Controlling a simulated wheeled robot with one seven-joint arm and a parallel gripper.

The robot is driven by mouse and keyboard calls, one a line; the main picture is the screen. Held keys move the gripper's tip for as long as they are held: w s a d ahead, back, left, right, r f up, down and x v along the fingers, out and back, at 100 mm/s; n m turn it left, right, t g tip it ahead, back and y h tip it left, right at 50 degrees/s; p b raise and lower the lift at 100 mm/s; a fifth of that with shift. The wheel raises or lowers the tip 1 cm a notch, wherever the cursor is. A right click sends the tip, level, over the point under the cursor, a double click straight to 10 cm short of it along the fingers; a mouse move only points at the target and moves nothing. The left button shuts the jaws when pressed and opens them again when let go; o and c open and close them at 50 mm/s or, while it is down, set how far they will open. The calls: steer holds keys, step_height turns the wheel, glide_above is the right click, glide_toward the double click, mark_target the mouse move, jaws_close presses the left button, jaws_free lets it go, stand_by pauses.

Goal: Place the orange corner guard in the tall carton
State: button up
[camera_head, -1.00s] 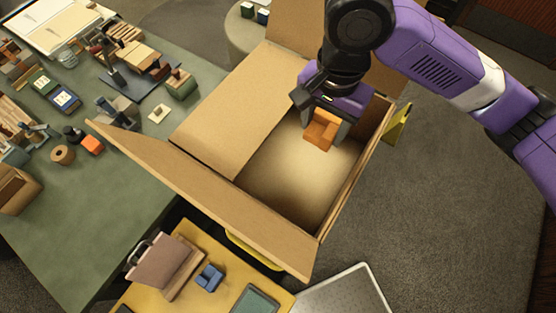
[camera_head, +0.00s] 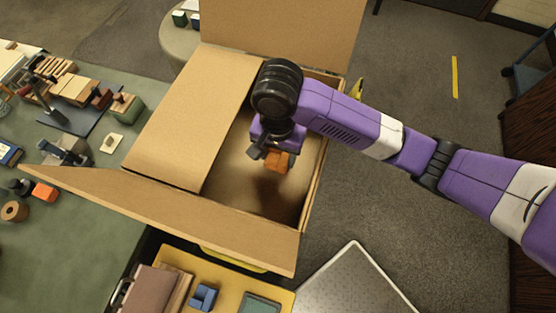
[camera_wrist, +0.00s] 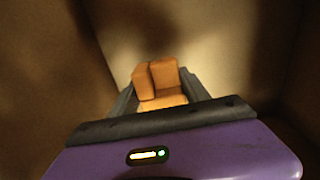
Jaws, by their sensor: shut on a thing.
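The tall carton (camera_head: 311,200) stands open with its flaps spread outward. My gripper (camera_head: 273,152) is down inside the carton's opening. It is shut on the orange corner guard (camera_head: 278,162). In the wrist view the orange corner guard (camera_wrist: 162,80) sits between the dark fingers of my gripper (camera_wrist: 160,98), with the carton's brown walls around it. The carton's floor shows beyond the guard, and I cannot tell how far below the guard it lies. Part of the guard is hidden behind my gripper in the head view.
A green table (camera_head: 80,240) with several small tools and blocks is at the left. A yellow surface (camera_head: 225,290) with a blue block (camera_head: 203,297) is in front. A grey panel (camera_head: 355,285) lies at the lower right.

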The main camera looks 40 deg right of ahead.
steer(key=shift+f, duration=1.85)
steer(key=shift+f, duration=0.15)
steer(key=o, duration=1.5)
steer(key=shift+r+p, duration=0.85)
steer(key=shift+r, duration=5.35)
steer(key=shift+w, duration=0.1)
